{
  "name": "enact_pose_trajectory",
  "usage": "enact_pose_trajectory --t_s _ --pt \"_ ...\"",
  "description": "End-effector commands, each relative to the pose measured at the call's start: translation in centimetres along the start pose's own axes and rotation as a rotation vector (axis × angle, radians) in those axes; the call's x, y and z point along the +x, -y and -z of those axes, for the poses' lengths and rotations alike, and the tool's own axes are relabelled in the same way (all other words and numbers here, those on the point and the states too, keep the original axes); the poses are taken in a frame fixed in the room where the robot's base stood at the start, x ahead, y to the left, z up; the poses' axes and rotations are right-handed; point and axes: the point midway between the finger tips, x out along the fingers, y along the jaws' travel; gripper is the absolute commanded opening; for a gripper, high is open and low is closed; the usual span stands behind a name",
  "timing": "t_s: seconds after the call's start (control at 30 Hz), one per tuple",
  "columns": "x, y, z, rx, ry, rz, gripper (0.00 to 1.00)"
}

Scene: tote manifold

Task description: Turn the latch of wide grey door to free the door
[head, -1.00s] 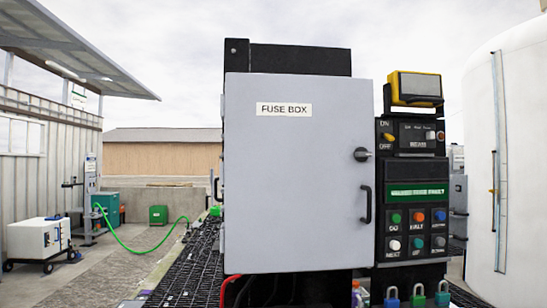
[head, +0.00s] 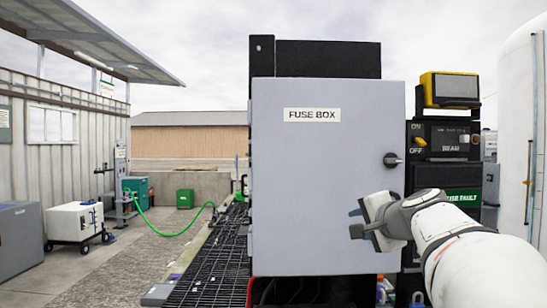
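The wide grey door (head: 315,190), labelled FUSE BOX, is closed on its box in the head view. Its latch (head: 392,160) is a small dark knob with a lever pointing right, near the door's right edge. My gripper (head: 355,222) is in front of the door, below and left of the latch, and apart from it. Its two dark fingertips point left with a gap between them, and nothing shows in the gap. The door's black handle is hidden behind my gripper and wrist.
A black control panel (head: 445,137) with a yellow-framed lamp (head: 450,88) stands right of the door. A white tank (head: 520,110) is at the far right. Black grating (head: 205,255) runs along the lower left. The space left of the door is open.

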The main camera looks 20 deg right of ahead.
Motion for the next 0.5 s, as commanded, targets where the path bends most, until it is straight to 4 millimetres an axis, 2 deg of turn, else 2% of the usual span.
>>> enact_pose_trajectory --t_s 0.03,0.1,0.2,0.33,0.5 --pt "-1.3 2.7 4.1 0.067 -0.072 0.063 0.35" --pt "-2.9 5.2 8.3 0.143 -0.147 0.147 0.35" --pt "-4.8 7.5 12.2 0.215 -0.216 0.236 0.35" --pt "-6.0 8.9 14.6 0.256 -0.256 0.29 0.35" --pt "-4.3 9.6 15.3 0.264 -0.256 0.298 0.35"
